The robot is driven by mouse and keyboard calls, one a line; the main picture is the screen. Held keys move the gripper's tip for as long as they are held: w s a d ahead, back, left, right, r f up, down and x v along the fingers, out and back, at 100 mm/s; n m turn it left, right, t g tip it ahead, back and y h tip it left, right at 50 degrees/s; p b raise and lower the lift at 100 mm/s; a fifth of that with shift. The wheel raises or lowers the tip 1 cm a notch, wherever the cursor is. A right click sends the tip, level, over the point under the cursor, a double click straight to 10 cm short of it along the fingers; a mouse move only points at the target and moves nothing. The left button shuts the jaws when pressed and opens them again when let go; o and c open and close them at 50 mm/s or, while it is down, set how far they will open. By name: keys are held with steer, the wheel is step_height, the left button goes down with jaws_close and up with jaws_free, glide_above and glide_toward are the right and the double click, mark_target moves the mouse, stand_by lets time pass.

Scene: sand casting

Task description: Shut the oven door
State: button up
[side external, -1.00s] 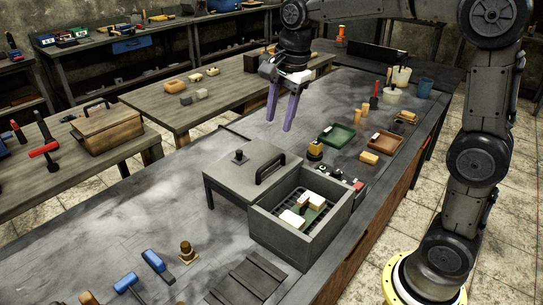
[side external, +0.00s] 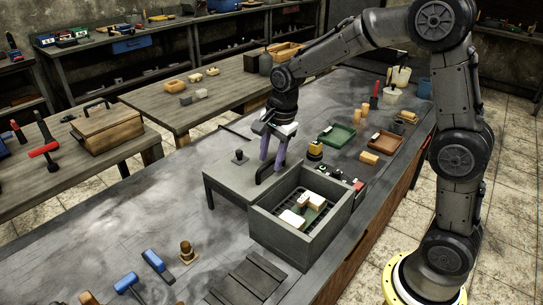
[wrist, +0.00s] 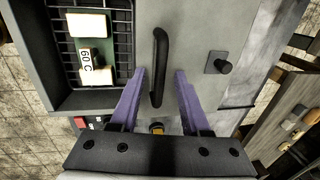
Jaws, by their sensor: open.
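The oven (side external: 285,237) is a grey open-topped box on the workbench, with pale blocks (side external: 311,200) on a dark grid inside. Its flat grey door (side external: 226,180) lies open to the left of the box, with a dark knob (side external: 239,157) and a black bar handle (side external: 265,170). My gripper (side external: 272,163) has purple fingers and is open, pointing down at the handle. In the wrist view the handle (wrist: 159,68) lies between the lines of the two fingertips, with a gap on each side. I cannot tell how far the fingertips are above the door.
Small switches (side external: 347,180) sit at the oven's far right side. A yellow-and-black item (side external: 315,150), a green tray (side external: 336,135) and a brown tray (side external: 378,144) stand behind. Blue-headed hammers (side external: 153,261) lie front left. The bench left of the door is clear.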

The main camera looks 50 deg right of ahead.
jaws_close()
stand_by(1.4)
